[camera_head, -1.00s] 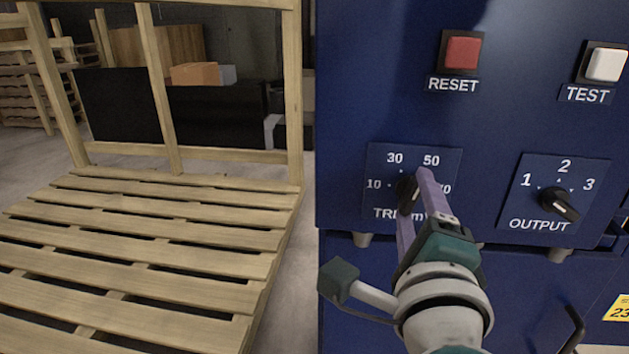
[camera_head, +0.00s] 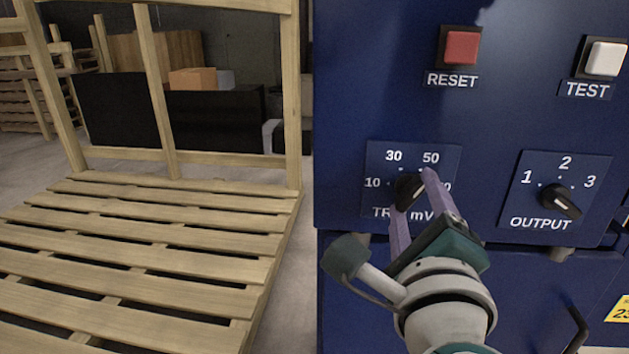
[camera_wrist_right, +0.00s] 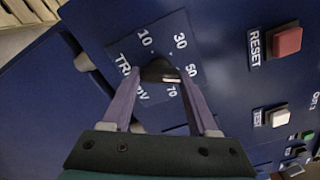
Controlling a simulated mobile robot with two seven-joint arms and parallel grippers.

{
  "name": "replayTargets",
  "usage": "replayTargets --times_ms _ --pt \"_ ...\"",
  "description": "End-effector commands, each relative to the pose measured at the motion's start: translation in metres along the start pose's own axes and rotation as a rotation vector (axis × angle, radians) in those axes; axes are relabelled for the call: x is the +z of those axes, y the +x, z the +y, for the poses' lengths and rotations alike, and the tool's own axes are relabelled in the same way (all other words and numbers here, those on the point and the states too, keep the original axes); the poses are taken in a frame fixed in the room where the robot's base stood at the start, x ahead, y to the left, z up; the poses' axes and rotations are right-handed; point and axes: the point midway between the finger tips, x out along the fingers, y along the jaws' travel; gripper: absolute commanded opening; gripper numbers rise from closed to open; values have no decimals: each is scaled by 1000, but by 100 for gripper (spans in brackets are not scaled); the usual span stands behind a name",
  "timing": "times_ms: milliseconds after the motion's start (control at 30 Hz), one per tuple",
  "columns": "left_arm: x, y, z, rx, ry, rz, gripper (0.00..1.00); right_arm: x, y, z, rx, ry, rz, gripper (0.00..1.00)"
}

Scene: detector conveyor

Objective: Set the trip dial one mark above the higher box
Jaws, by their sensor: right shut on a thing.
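The trip dial (camera_head: 408,190) is a black knob on a blue plate marked 30, 50 and other numbers, low on the blue cabinet. It also shows in the wrist view (camera_wrist_right: 159,70). My right gripper (camera_head: 412,191) is shut on the knob, one purple finger on each side. A white line on the knob, seen in the wrist view, faces the side of the 50 and 70 labels; I cannot tell its exact mark. The fingers partly cover the lettering. My left gripper is not in view.
The red RESET button (camera_head: 461,47) and white TEST button (camera_head: 606,59) are above. The OUTPUT knob (camera_head: 561,201) is to the right. A wooden pallet structure (camera_head: 150,215) stands left of the cabinet. An orange-brown box (camera_head: 193,79) lies farther back.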

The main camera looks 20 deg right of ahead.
Motion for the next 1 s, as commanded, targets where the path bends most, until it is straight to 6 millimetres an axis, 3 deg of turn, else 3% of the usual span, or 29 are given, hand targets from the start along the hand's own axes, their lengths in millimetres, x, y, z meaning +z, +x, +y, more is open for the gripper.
replayTargets --times_ms 33,300,567,667,1000 --pt "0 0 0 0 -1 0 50 -1 0 0 1 0 2 61" --pt "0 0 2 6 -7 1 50 0 0 0 1 -1 1 90" --pt "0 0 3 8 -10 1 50 0 -2 0 1 -1 0 90" --pt "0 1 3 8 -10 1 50 0 -11 1 3 -1 0 90" --pt "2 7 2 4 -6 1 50 -2 -77 2 4 0 3 90"
